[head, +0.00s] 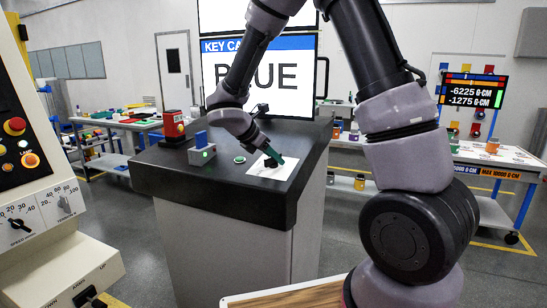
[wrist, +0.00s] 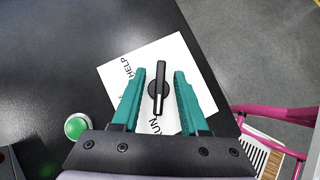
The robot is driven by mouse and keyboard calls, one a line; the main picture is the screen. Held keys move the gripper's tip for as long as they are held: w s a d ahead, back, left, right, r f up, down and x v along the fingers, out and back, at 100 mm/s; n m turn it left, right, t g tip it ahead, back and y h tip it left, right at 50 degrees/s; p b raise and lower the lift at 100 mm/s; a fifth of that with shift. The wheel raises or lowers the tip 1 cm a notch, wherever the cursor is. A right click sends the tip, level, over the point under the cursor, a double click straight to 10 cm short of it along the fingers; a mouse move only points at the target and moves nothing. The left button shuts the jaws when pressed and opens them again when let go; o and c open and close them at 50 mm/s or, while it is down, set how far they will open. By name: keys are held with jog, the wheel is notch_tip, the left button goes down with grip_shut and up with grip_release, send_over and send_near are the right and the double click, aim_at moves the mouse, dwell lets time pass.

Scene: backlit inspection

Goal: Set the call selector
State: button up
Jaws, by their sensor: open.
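The call selector is a black knob with a raised handle bar and a pale line; in the wrist view the selector (wrist: 158,90) sits on a white label plate (wrist: 195,65). Its bar lies nearly upright in that picture. HELP is printed at the plate's upper left, and letters ending in UN show below, partly covered. My gripper (wrist: 160,73) is open, its teal fingers on either side of the knob, with gaps showing on both sides. In the head view my gripper (head: 274,157) is low over the white plate (head: 285,172) on the dark console (head: 230,200).
A green button (head: 240,159), a grey box with a blue part (head: 201,150) and a red unit (head: 173,124) stand left on the console. The screen (head: 290,75) behind reads KEY CA and BLUE, partly hidden by my arm. A pink-framed chair (wrist: 280,112) shows beside the console.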

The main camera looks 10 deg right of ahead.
grip_shut()
